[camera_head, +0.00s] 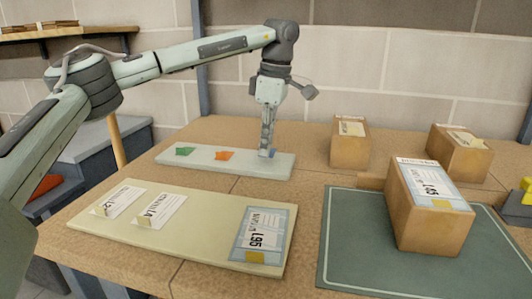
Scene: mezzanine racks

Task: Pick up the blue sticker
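A pale strip board (240,168) lies toward the back of the table. It bears a green sticker (185,151), an orange sticker (224,155) and, at its right part, the blue sticker (270,153). My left gripper (266,151) points straight down with its fingertips at the blue sticker and covers much of it. The fingers look close together, but I cannot tell whether they are shut on the sticker. My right gripper is not in view.
A cream board (150,238) with paper labels lies at the front left. A labelled cardboard box (425,225) stands on a green mat (350,265) at the right. Two more boxes (350,148) (460,155) stand behind. A wall closes the back.

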